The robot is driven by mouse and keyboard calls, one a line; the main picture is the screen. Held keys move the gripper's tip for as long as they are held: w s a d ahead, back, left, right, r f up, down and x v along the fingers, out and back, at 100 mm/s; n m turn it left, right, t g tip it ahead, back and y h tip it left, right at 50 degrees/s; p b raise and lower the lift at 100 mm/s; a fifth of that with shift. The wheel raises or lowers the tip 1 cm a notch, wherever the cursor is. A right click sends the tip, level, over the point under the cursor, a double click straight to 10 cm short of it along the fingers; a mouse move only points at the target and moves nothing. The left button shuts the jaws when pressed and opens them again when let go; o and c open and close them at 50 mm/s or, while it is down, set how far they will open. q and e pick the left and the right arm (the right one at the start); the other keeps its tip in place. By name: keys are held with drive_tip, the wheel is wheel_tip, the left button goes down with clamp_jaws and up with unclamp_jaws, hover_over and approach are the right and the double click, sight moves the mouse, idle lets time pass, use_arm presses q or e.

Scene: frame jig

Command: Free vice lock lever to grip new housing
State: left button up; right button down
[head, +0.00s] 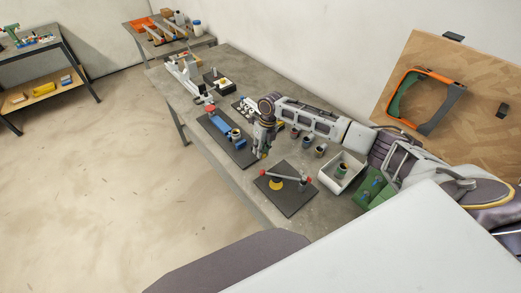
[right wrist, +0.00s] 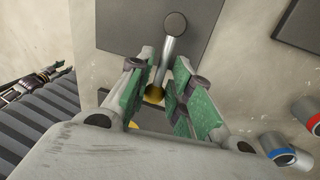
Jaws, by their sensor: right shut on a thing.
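My right gripper (head: 262,154) points down at the right edge of a dark plate (head: 240,153). In the right wrist view the green-padded fingers (right wrist: 157,92) are closed around the lower, gold-coloured end of a silver lever (right wrist: 167,55) with a dark round knob. The fingers hide part of the lever's lower end. The lever leans over a dark plate in that view. My left gripper does not show.
A second dark plate (head: 297,203) with a red-knobbed bar and yellow disc lies nearer on the grey bench. Several small cups (head: 320,150) and a white bin (head: 338,182) stand to the right. Open floor lies left.

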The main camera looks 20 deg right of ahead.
drive_tip(key=c, duration=1.5)
unclamp_jaws()
drive_tip(key=shift+c, duration=0.2)
wheel_tip(320, 180, up, 12)
drive_tip(key=d, duration=0.2)
drive_tip(key=shift+w+d, duration=0.15)
drive_tip(key=shift+w, duration=0.1)
drive_tip(key=shift+f, duration=0.15)
